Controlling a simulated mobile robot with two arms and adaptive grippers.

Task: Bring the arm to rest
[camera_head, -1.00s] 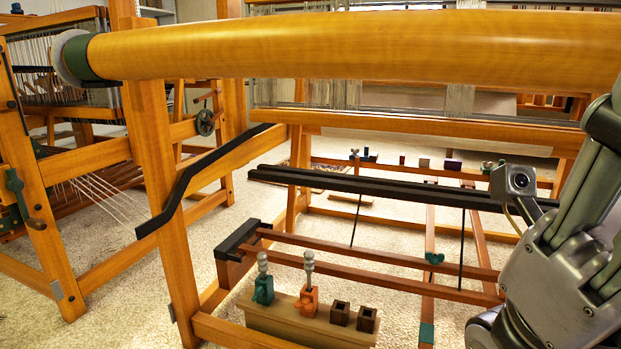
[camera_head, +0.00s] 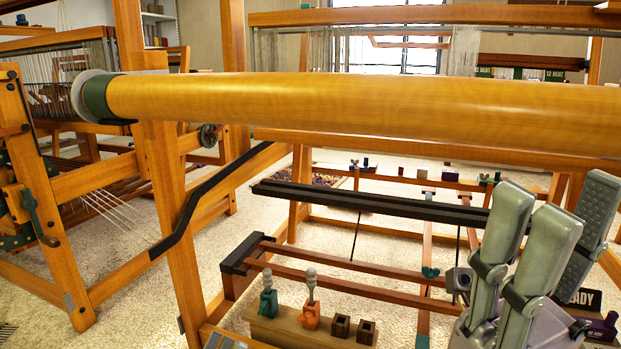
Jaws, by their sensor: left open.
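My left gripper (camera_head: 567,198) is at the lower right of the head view. Its thick grey-green fingers point up and stand apart, with a gap between the front pair and the one at the right, and nothing is between them. It is in front of the loom's lower frame and below the large round wooden beam (camera_head: 350,100). Its wrist and arm are cut off by the bottom edge. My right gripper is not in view.
A wooden block (camera_head: 290,332) with a green and an orange peg holder and two dark square cups is left of the gripper. A black bar (camera_head: 370,203) runs behind it. A dark sign (camera_head: 585,298) reading "ADY" is partly hidden. Another loom (camera_head: 45,215) stands left.

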